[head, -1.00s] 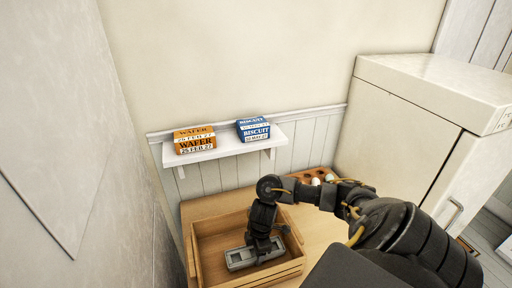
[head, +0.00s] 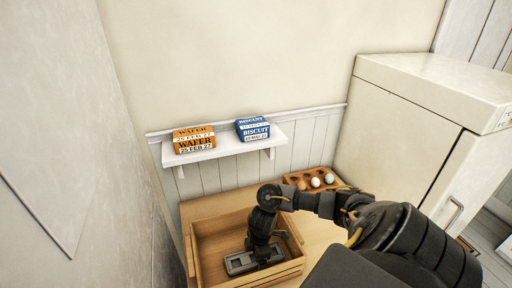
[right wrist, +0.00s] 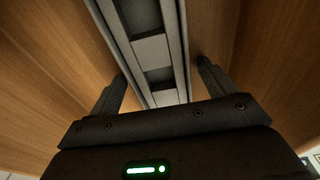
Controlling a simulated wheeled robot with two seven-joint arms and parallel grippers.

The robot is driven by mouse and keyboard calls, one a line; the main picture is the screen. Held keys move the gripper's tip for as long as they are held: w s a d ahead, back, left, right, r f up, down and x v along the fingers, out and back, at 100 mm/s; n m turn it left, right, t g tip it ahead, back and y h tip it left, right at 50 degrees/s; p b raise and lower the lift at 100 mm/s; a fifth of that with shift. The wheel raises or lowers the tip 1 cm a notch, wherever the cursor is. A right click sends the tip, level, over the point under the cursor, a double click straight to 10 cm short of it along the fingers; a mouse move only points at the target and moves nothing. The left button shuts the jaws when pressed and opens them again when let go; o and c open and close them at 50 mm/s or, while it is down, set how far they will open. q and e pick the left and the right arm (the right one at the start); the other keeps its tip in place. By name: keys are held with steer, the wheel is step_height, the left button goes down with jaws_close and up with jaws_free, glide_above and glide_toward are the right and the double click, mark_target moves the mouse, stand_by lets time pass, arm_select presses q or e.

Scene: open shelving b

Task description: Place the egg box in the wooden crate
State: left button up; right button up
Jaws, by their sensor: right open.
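The grey egg box (head: 240,262) lies flat on the floor of the wooden crate (head: 208,216). It also shows in the right wrist view (right wrist: 152,48), running lengthwise between my fingers. My right gripper (head: 262,258) reaches down into the crate over the egg box. In the right wrist view my right gripper (right wrist: 160,80) is open, with one finger on each side of the box and gaps between fingers and box. The arm hides part of the box in the head view. My left gripper is not in view.
A brown egg tray (head: 300,180) with several eggs stands on the table behind my arm. A white shelf (head: 226,147) above holds an orange wafer box (head: 194,139) and a blue biscuit box (head: 253,129). A white cabinet (head: 400,130) stands right.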

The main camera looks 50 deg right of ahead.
steer(key=shift+r, duration=0.1)
step_height(320, 180, up, 12)
steer(key=d+p, duration=0.1)
steer(key=p, duration=0.1)
steer(key=shift+s+p, duration=0.4)
steer(key=shift+d, duration=0.1)
